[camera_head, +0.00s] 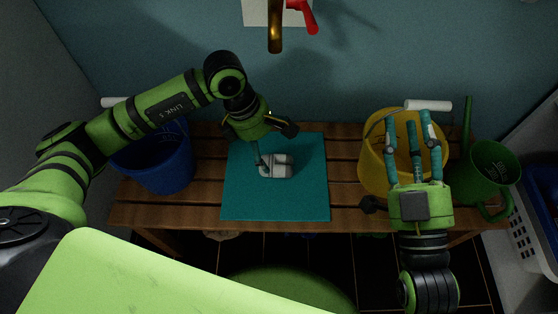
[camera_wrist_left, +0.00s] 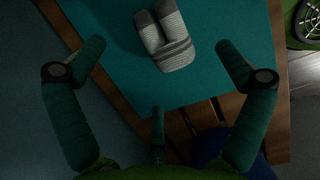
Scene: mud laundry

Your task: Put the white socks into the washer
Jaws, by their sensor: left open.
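The white socks (camera_head: 277,166) are a folded pair with grey bands, lying on a teal mat (camera_head: 245,200) on the wooden bench. In the left wrist view the socks (camera_wrist_left: 163,38) lie just beyond the fingertips, near the top edge. My left gripper (camera_head: 262,150) is over the mat at the socks' left and back side. In the wrist view it (camera_wrist_left: 160,65) is open, with nothing between its fingers. My right gripper (camera_head: 410,122) is open over the yellow bucket, its teal fingers spread and empty. I cannot make out the washer in either view.
A blue bucket (camera_head: 155,165) stands left of the mat, and the yellow bucket (camera_head: 372,170) stands right. A green watering can (camera_head: 490,170) is on the bench's right end. A white basket (camera_head: 528,235) is at the right edge. A brass tap (camera_head: 275,35) hangs above the mat.

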